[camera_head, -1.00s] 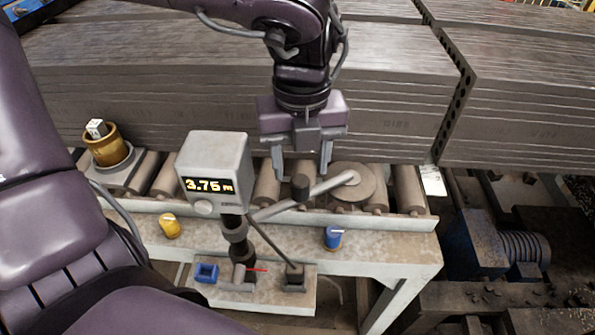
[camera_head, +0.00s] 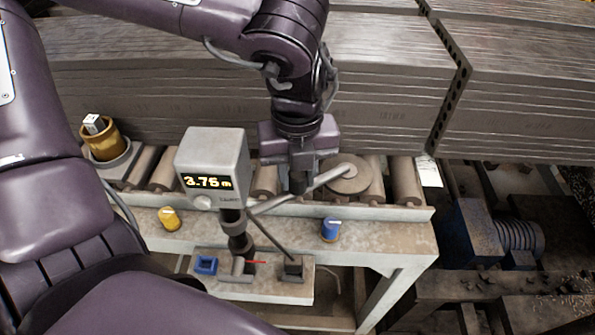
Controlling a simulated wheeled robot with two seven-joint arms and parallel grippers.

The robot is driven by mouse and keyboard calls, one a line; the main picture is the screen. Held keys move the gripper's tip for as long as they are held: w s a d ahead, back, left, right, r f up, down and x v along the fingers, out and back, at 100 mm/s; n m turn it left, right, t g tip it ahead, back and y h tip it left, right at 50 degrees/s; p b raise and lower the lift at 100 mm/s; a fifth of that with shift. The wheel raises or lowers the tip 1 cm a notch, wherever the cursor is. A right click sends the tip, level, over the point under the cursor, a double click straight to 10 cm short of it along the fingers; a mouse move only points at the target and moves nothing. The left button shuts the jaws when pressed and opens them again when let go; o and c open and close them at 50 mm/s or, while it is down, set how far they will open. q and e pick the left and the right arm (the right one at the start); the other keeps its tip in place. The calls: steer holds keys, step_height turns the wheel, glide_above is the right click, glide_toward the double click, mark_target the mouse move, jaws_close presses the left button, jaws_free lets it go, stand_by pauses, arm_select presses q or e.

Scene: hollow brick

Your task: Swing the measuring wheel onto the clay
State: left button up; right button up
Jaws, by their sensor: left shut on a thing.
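The measuring wheel (camera_head: 350,178) is a grey-brown disc at the right end of a metal swing arm (camera_head: 270,205), over the rollers near the clay. The arm runs from a post below the grey display box (camera_head: 212,160), which reads 3.75 m. My left gripper (camera_head: 299,188) points down and is shut on the dark knob of the swing arm, which the fingers mostly hide. The clay (camera_head: 240,105) is a long grey ribbed stack behind the rollers. Whether the wheel touches it I cannot tell. My right gripper is not in view.
A brass cup (camera_head: 103,142) sits at the left end. A blue square holder (camera_head: 206,265) is on the lower shelf. A blue motor (camera_head: 480,230) stands at right.

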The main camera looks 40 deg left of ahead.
arm_select(q)
jaws_close()
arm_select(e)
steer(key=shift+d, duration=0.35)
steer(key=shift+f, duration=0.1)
arm_select(q)
steer(key=shift+a, duration=0.15)
steer(key=a+n+b, duration=0.6)
steer(key=a+n, duration=0.2)
steer(key=shift+w+a+n, duration=0.2)
steer(key=shift+w+n, duration=0.05)
steer(key=shift+n, duration=0.15)
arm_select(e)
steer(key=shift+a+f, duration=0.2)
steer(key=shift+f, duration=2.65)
arm_select(q)
steer(key=o, duration=0.9)
jaws_free()
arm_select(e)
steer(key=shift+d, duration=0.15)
